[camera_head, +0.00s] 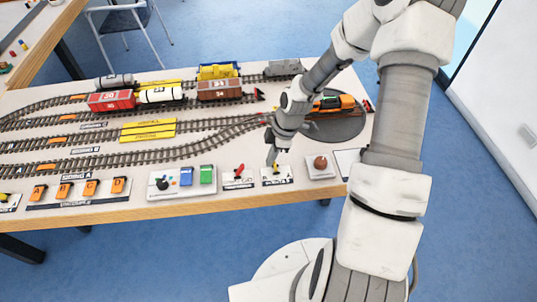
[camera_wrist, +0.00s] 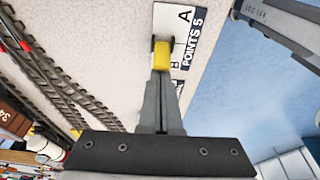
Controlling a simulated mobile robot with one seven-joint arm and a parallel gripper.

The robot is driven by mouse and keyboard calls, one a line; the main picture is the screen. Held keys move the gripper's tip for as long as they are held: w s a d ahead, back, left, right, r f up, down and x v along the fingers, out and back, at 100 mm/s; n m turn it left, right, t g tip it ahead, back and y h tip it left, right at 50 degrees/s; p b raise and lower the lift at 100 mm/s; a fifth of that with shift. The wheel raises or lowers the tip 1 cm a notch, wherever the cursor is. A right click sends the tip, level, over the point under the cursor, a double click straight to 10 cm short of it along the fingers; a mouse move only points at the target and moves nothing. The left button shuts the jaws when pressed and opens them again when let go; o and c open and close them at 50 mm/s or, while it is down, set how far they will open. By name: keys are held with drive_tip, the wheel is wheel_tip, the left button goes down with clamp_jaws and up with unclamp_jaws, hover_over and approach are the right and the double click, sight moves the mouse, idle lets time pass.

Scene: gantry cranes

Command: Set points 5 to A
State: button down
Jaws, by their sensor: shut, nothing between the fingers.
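The Points 5 card (camera_wrist: 192,40) shows a letter A at its upper end and a letter B lower down, partly hidden. The yellow lever handle (camera_wrist: 161,55) lies beside the B end, right at my fingertips; I cannot tell whether they touch. In the head view the Points 5 plate (camera_head: 285,180) with its small yellow handle is near the table's front edge, just below my gripper (camera_head: 272,160). My gripper (camera_wrist: 161,78) is shut and empty, its fingers covering the lower part of the lever area.
A plate with a red lever (camera_head: 239,174) stands to the left, and a box with a brown-red button (camera_head: 320,163) to the right. A control box (camera_head: 168,186) with blue and green blocks is further left. Tracks (camera_head: 190,142), wagons and a dark turntable (camera_head: 335,128) lie behind.

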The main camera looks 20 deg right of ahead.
drive_tip(key=d+y+p, duration=0.1)
drive_tip(key=y+p, duration=0.1)
drive_tip(key=y, duration=0.1)
drive_tip(key=shift+d+r, duration=0.15)
drive_tip(key=shift+d, duration=0.25)
drive_tip(key=shift+a, duration=0.1)
drive_tip(key=shift+r, duration=0.1)
drive_tip(key=shift+s+r+p, duration=0.1)
drive_tip(key=shift+r+p, duration=0.4)
drive_tip(key=shift+r, duration=0.15)
